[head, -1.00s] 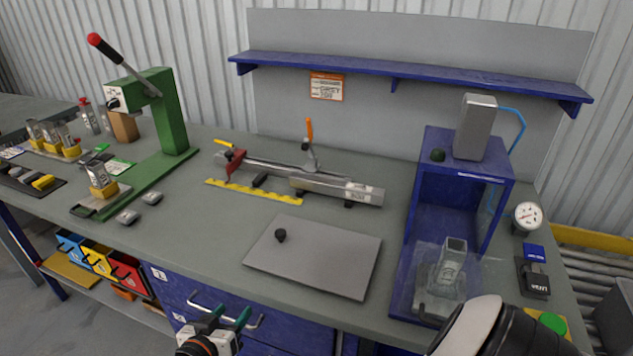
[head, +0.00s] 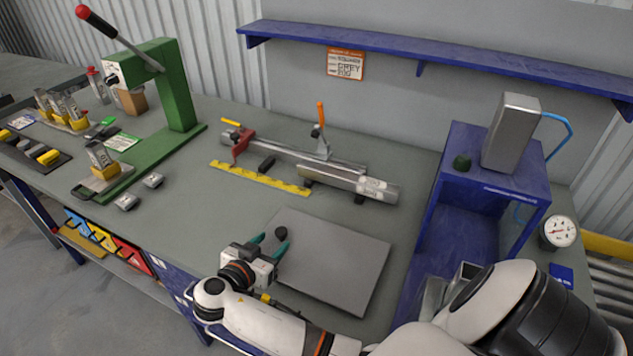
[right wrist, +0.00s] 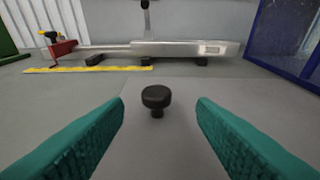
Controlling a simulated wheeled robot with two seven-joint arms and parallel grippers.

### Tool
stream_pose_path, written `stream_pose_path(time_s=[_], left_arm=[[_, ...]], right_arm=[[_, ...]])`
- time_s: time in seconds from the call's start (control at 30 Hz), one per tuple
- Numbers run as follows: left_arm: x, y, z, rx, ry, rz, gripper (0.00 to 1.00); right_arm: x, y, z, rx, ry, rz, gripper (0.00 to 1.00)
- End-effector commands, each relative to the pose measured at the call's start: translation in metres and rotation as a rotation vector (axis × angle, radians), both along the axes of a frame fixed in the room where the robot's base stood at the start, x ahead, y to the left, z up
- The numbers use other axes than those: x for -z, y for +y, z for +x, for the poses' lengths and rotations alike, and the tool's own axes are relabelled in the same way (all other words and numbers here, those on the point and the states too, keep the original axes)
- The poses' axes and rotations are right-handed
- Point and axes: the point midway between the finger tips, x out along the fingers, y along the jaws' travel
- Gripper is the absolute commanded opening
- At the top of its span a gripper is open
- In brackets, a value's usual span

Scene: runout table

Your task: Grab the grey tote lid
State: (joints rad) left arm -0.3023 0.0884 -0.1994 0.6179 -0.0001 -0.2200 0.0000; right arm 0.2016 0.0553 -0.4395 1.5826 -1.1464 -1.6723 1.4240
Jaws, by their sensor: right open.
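The grey tote lid (head: 335,262) lies flat on the bench, a thin square plate with a black round knob (head: 281,234) near its far left corner. My right gripper (head: 269,246) is over the lid's left part, with teal fingers on either side of the knob's near side. In the right wrist view the open fingers (right wrist: 160,128) frame the knob (right wrist: 156,98), which stands upright just ahead, between and slightly beyond the tips. Nothing is held. My left gripper does not show.
Behind the lid are a yellow ruler (head: 260,178) and a clamp fixture with a metal tube (head: 348,184). A blue press frame (head: 437,225) stands to the right. A green lever press (head: 170,85) stands at the left.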

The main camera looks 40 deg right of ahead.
Motion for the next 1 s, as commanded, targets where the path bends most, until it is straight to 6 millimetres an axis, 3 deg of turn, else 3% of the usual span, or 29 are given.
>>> stream_pose_path(time_s=[0.43,0.73,1.0], left_arm=[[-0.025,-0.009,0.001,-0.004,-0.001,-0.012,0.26],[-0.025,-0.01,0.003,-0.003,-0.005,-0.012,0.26],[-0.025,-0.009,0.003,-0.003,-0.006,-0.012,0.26]], right_arm=[[0.012,-0.045,0.022,-0.001,0.001,-0.003,0.51],[0.016,-0.049,0.024,-0.001,0.001,0.001,0.51],[0.016,-0.049,0.024,-0.001,0.001,0.001,0.07]])
